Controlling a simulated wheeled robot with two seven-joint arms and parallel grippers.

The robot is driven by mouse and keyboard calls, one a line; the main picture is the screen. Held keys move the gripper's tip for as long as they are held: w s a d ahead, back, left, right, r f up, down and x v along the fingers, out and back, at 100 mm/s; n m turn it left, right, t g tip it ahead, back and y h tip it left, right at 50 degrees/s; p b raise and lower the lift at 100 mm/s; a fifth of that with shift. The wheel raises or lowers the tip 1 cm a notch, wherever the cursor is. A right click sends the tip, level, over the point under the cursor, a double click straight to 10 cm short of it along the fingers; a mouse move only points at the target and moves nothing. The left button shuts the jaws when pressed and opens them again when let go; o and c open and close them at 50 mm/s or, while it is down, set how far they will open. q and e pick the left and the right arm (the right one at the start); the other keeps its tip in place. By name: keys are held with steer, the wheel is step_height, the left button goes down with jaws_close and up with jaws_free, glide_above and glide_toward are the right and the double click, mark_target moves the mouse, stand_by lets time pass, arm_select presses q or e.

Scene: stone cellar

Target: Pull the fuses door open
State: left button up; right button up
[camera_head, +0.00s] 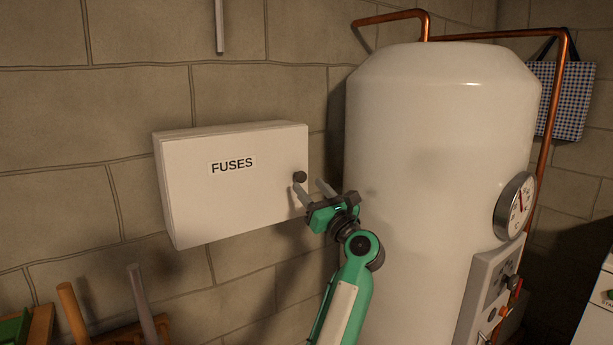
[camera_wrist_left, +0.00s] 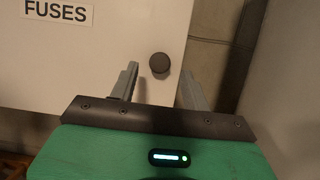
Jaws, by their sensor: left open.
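The white fuses box (camera_head: 232,193) hangs on the stone wall, with a "FUSES" label on its front door. The door looks closed. A dark round knob (camera_head: 300,176) sits near the door's right edge. My left gripper (camera_head: 309,187) is open just in front of and slightly below the knob. In the left wrist view the knob (camera_wrist_left: 159,64) appears between and just beyond the fingertips of my left gripper (camera_wrist_left: 158,82), with nothing held. The fuses door (camera_wrist_left: 95,50) fills the left part of that view. My right gripper is not in view.
A large white boiler tank (camera_head: 435,150) with a dial gauge (camera_head: 515,206) and copper pipes stands close right of the box, beside my left arm. Tool handles (camera_head: 75,312) stick up at the lower left. A checked cloth bag (camera_head: 565,98) hangs at the upper right.

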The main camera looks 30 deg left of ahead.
arm_select(q)
steer(key=shift+p+x, duration=0.3)
steer(key=shift+x, duration=1.05)
jaws_close()
